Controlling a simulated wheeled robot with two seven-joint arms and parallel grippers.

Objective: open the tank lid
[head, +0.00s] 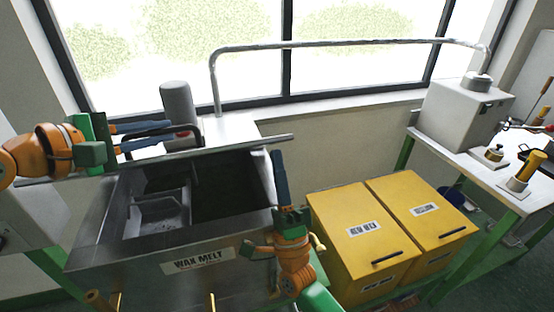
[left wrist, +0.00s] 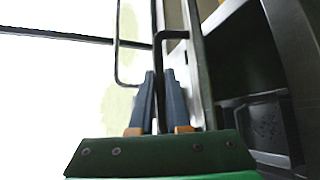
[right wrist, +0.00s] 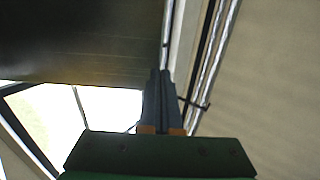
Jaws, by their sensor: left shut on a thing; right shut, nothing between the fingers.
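The tank is a grey metal box with a "WAX MELT" label (head: 198,260), and its dark inside shows in the head view. The tank lid (head: 235,146) is raised; its edge shows as a long thin bar across the tank's back. Its black handle (left wrist: 158,55) runs between my left gripper's fingers. My left gripper (head: 174,131) comes from the left and is shut on the handle. My right gripper (head: 277,152) is shut and empty, pointing up beside the tank's right end, near the lid's right end. Whether it touches the lid is unclear.
A grey tray (head: 160,212) sits inside the tank. Two yellow bins (head: 352,262) stand to the right. A grey cylinder (head: 177,102) and a curved metal pipe (head: 350,43) are behind, by the window. A bench with a grey machine (head: 458,115) stands at far right.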

